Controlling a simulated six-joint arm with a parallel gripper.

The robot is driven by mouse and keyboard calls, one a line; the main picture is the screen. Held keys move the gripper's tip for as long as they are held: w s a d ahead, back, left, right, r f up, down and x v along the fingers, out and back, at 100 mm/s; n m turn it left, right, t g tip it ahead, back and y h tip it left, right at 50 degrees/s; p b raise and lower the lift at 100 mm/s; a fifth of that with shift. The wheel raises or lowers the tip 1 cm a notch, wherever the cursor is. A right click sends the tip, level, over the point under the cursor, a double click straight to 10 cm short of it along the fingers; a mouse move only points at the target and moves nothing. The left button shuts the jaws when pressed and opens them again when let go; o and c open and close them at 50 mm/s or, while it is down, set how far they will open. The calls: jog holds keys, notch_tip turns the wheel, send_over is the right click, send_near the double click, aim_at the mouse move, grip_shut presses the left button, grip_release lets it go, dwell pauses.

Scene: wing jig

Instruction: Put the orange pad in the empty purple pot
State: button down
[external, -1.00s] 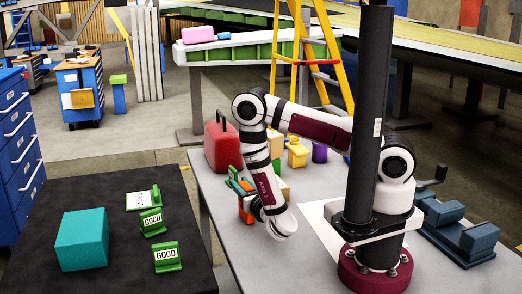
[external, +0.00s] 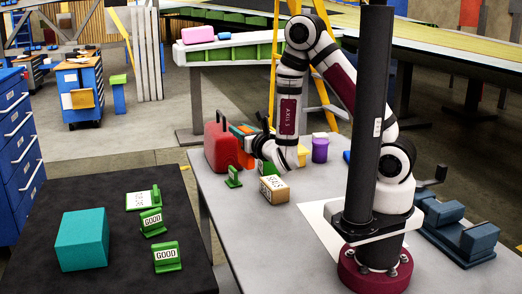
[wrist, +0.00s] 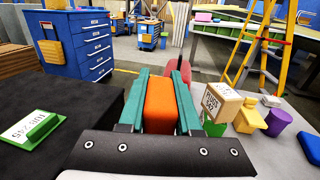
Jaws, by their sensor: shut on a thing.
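My gripper (wrist: 160,78) has teal fingers shut on the orange pad (wrist: 159,106), one finger on each side of it. In the external view the orange pad (external: 243,131) shows at my gripper, near the red case, partly hidden by my wrist. The purple pot (external: 320,151) stands upright on the grey table, to the right of my gripper. It also shows at the right of the wrist view (wrist: 277,122). I cannot see down to its bottom.
A tan labelled box (external: 274,189), a green sign holder (external: 233,177) and a red case (external: 221,147) stand nearby. A blue item (wrist: 311,145) lies at the right.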

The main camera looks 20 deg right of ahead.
jog(key=w+d+r+n+y, duration=0.1)
jog(key=w+d+r, duration=0.1)
jog(key=d+r, duration=0.5)
jog(key=w+d+r+n+y, duration=0.1)
jog(key=w+d+r+y, duration=0.1)
jog(key=d+r, duration=0.5)
jog(key=w+d+r+m+h, duration=0.1)
jog(key=w+d+r, duration=0.1)
jog(key=d, duration=0.4)
jog(key=w+d+r+m+h, duration=0.1)
jog(key=w+d+r+h, duration=0.1)
jog(key=d, duration=0.5)
jog(key=w+d+f+m+h, duration=0.1)
jog(key=w+d+f+h, duration=0.1)
jog(key=w+d+f, duration=0.5)
jog(key=w+d+f+m+h, duration=0.15)
jog(key=d+f, duration=0.35)
jog(key=d, duration=0.6)
jog(key=w+a+f, duration=0.2)
jog(key=w+f, duration=0.1)
jog(key=f, duration=0.1)
jog(key=w+a+f, duration=0.3)
jog(key=f, duration=0.1)
jog(key=w+a+f, duration=0.3)
jog(key=shift+f, duration=0.4)
jog(key=shift+f, duration=0.1)
